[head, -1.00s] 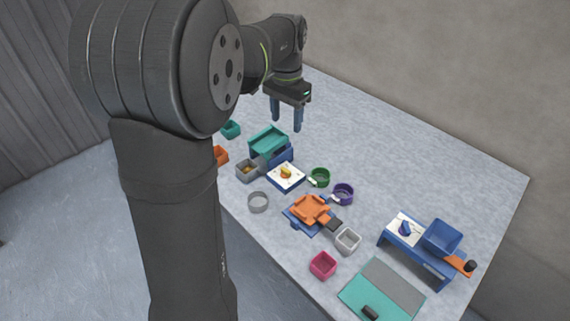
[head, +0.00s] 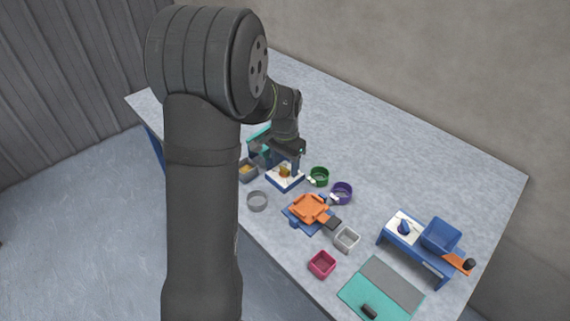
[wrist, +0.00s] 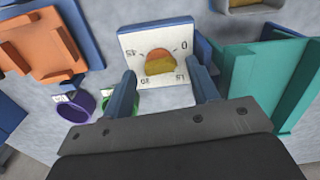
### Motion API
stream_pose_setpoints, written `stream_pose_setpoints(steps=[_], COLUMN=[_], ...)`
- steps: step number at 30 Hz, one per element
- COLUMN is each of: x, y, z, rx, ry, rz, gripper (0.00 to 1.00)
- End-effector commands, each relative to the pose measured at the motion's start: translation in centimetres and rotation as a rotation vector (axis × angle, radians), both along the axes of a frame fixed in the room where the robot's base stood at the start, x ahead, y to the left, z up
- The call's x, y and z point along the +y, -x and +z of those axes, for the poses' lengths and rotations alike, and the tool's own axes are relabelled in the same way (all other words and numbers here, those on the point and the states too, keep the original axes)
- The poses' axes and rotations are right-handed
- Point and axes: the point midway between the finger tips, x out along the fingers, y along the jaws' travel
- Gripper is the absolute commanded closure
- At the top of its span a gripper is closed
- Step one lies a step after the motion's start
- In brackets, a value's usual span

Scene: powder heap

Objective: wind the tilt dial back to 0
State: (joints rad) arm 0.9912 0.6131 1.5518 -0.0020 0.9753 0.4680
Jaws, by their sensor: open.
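The tilt dial is a white square plate (wrist: 133,42) marked 0, 15, 30 and 45, with a rounded orange and yellow knob (wrist: 160,62) at its middle. In the wrist view 0 is at upper right and 45 at upper left; I cannot tell which mark the knob points to. In the head view the plate (head: 292,183) stands by the teal tray, with the knob (head: 284,171) partly behind my gripper. My gripper (wrist: 163,74) is open, one blue finger to each side of the knob in the picture; contact is not clear. It also shows in the head view (head: 283,163).
A teal tray (wrist: 262,82) stands close on the right in the wrist view. A green cup (head: 319,176), purple cup (head: 342,193) and orange tray (head: 309,209) are nearby. Another white plate with a blue knob (head: 404,228) sits far right. The back of the table is clear.

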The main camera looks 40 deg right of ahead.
Motion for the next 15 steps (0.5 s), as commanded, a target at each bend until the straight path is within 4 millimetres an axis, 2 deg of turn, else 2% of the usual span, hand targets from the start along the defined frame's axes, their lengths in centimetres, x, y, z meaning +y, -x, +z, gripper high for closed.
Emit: stream_pose_setpoints(steps=[10, 15], x=[0.01, 0.00], y=[0.00, 0.00], z=[-0.40, -0.38], rx=[0.000, 0.000], ry=[0.000, 0.000], rz=[0.000, 0.000], gripper=[0.47, 0.81])
